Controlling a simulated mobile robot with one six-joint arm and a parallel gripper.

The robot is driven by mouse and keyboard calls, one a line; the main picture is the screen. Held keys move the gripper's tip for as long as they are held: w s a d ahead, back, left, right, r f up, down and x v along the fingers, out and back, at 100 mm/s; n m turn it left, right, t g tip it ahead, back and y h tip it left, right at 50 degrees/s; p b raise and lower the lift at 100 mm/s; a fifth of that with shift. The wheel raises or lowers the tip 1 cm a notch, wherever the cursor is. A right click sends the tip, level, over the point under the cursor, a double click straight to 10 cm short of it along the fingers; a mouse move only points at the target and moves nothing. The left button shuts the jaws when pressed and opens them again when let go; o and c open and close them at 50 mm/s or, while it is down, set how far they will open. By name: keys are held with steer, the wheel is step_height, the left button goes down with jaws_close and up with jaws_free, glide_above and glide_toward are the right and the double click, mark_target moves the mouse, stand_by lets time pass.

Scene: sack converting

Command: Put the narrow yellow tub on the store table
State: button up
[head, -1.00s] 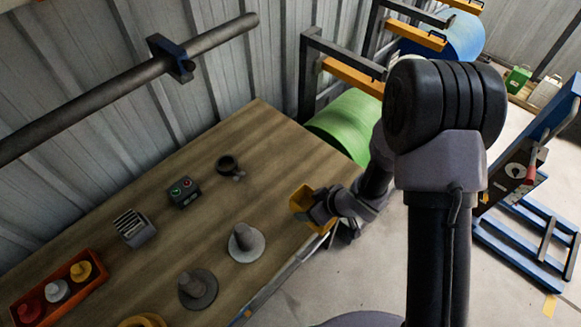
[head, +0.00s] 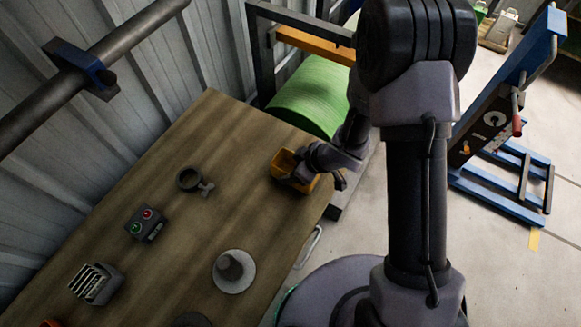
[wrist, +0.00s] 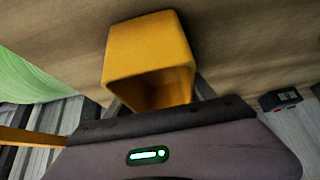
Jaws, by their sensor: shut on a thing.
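The narrow yellow tub (head: 283,163) is at the far right end of the wooden table (head: 240,135) in the head view. My gripper (head: 296,174) is shut on it, and my wrist hides part of its near side. In the wrist view the yellow tub (wrist: 150,55) fills the upper middle, its opening facing my gripper (wrist: 155,98). Parts of the fingers show on both sides of it. I cannot tell whether the tub touches the table top or is just above it.
A grey clamp ring (head: 193,180), a button box (head: 146,223), a slotted block (head: 96,284) and a grey cone on a disc (head: 234,270) stand on the table. A green roll (head: 312,100) is behind its far end. A blue lift (head: 505,100) stands at right.

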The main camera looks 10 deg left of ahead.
steer(key=shift+f, duration=0.1)
steer(key=o, duration=1.4)
steer(key=shift+o, duration=0.2)
